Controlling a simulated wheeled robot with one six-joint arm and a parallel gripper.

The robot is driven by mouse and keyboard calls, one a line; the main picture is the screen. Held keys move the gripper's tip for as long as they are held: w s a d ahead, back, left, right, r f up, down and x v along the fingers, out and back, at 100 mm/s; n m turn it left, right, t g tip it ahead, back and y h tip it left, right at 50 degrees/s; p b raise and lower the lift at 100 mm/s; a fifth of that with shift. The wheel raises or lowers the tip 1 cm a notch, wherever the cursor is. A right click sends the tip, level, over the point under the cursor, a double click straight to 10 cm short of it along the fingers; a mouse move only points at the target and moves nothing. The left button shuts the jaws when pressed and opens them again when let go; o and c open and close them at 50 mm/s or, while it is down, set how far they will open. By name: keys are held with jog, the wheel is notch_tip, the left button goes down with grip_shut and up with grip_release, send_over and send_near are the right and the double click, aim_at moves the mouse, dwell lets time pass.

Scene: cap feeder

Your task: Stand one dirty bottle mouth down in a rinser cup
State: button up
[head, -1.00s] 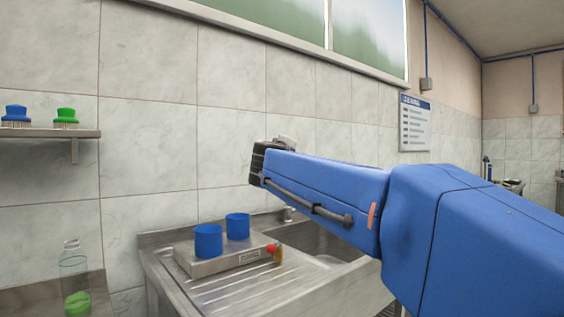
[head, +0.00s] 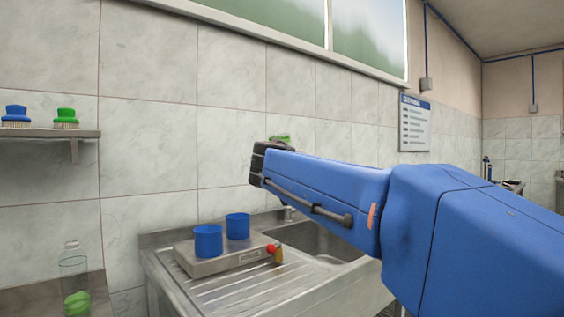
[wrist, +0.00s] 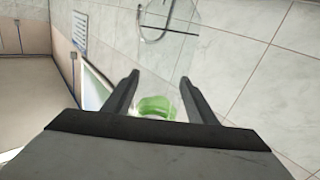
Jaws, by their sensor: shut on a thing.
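My gripper (wrist: 160,80) is shut on a clear bottle with a green patch (wrist: 157,106) between the fingers in the wrist view. In the head view my gripper end (head: 263,160) is up in front of the wall, above the sink. Only the bottle's green part (head: 281,138) shows above it there; the rest is hidden behind my arm. The bottle's mouth is not clearly visible. Two blue rinser cups, a front one (head: 208,241) and a back one (head: 237,226), stand on a grey box (head: 212,262) on the drainboard, below and left of my gripper.
A second clear bottle with a green patch (head: 76,303) stands on a surface at lower left. A red and yellow valve (head: 274,252) is on the box's right side. The sink basin (head: 318,243) lies right of it. A shelf (head: 50,134) with two brushes is on the left wall.

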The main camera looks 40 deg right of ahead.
jog(key=w+d+f+m, duration=0.1)
jog(key=w+f, duration=0.2)
jog(key=w, duration=2.3)
notch_tip(320, 180, down, 12)
jog(key=shift+f, duration=0.2)
jog(key=shift+w+f, duration=0.1)
jog(key=shift+f, duration=0.35)
jog(key=o, duration=1.1)
